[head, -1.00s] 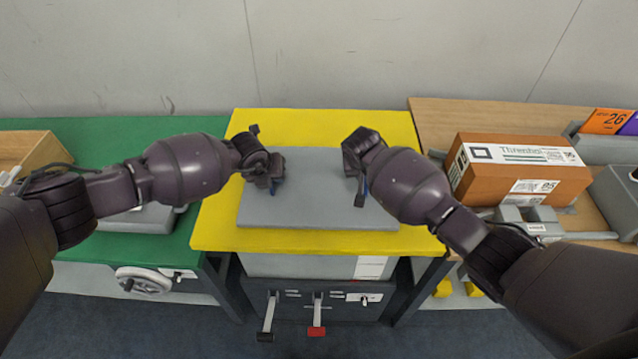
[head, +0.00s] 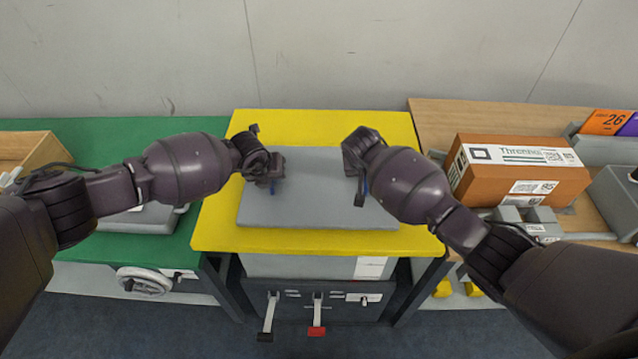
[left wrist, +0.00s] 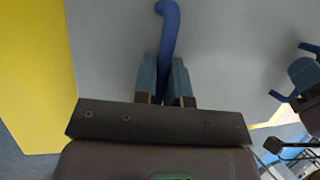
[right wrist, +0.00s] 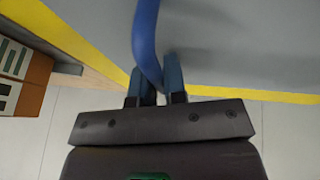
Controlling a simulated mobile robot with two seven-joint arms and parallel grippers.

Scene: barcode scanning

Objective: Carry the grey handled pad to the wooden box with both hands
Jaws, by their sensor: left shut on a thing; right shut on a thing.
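The grey handled pad (head: 316,205) lies flat on the yellow table (head: 225,236) in the head view. My left gripper (head: 272,182) is at its left side, and my right gripper (head: 358,190) is at its right side. In the left wrist view, my left gripper's fingers (left wrist: 166,82) are shut on a blue handle (left wrist: 168,25) of the pad. In the right wrist view, my right gripper's fingers (right wrist: 160,80) are shut on the other blue handle (right wrist: 145,35). The wooden box (head: 38,150) stands at the far left, partly hidden by my left arm.
A green table (head: 105,240) adjoins on the left, with a grey object (head: 150,220) on it. A wooden table (head: 440,118) on the right holds a brown carton (head: 520,180) and grey fixtures. A wall stands behind the tables.

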